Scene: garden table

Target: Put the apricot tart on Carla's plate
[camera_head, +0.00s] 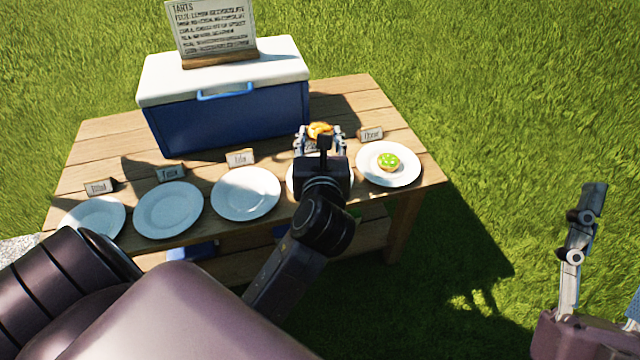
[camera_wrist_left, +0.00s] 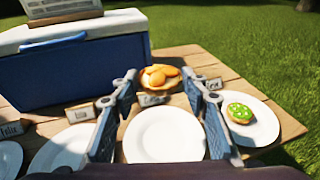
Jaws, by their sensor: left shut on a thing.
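An orange-topped tart, the apricot tart (camera_head: 320,130), is held between the fingertips of my left gripper (camera_head: 320,140). The wrist view shows the tart (camera_wrist_left: 160,77) between the two fingers (camera_wrist_left: 158,82), appearing above the far edge of an empty white plate (camera_wrist_left: 165,135). In the head view my gripper mostly hides this plate (camera_head: 291,180). The name card (camera_wrist_left: 152,99) behind it is partly covered and hard to read; it may say Carla. Part of my right gripper (camera_head: 580,225) shows at the far right over the grass, its opening unclear.
The plate (camera_head: 405,176) to the right holds a green-topped tart (camera_head: 388,162). Several empty plates with name cards line the front edge to the left. A blue cooler (camera_head: 230,116) with a white lid stands behind, bearing a tarts sign (camera_head: 213,28).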

